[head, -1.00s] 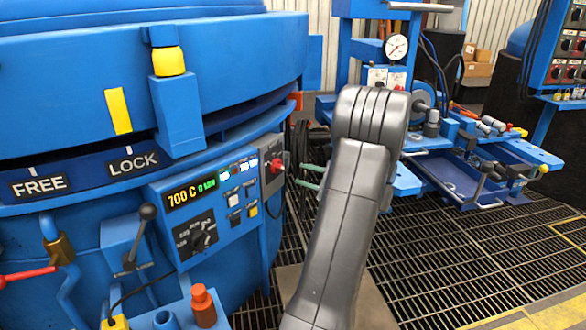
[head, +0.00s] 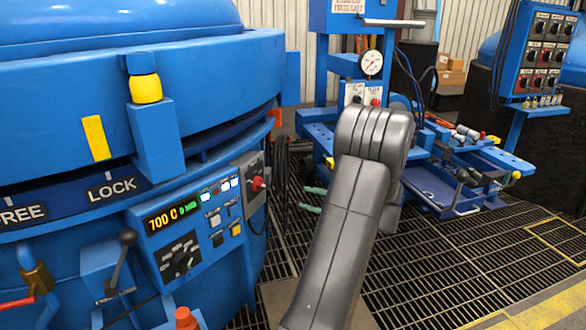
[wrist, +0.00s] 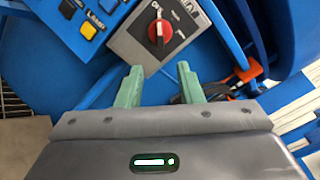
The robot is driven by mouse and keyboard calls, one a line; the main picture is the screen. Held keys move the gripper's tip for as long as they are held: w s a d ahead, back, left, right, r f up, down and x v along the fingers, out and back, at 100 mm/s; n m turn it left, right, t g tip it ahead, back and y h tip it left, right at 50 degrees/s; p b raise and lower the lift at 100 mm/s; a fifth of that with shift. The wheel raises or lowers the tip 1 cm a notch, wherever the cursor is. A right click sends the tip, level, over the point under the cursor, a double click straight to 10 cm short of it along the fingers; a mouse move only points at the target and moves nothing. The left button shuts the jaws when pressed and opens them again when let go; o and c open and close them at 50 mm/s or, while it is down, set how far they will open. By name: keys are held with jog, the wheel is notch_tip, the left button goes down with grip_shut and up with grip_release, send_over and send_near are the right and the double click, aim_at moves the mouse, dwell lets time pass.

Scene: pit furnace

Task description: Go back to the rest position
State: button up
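My gripper (wrist: 160,86) has two green fingers set apart with nothing between them, so it is open. In the head view its green fingertips (head: 312,199) show just left of my grey arm, to the right of the furnace's control panel. In the wrist view, a red rotary switch (wrist: 159,29) on a grey plate lies beyond the fingertips, apart from them. The same red switch (head: 257,184) shows on the right side of the control panel in the head view. The rest of the gripper is hidden behind my arm.
The blue pit furnace (head: 60,80) fills the left, with a lit display (head: 172,216) reading 700 C. A blue workstation with a gauge (head: 371,63) stands behind my arm. A switch cabinet (head: 548,50) is at far right. The grated floor (head: 440,265) at right is clear.

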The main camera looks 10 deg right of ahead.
aim_at(266, 186)
jog(key=b+x, duration=0.3)
jog(key=x, duration=1)
jog(key=shift+a+b, duration=0.15)
jog(key=shift+b, duration=0.15)
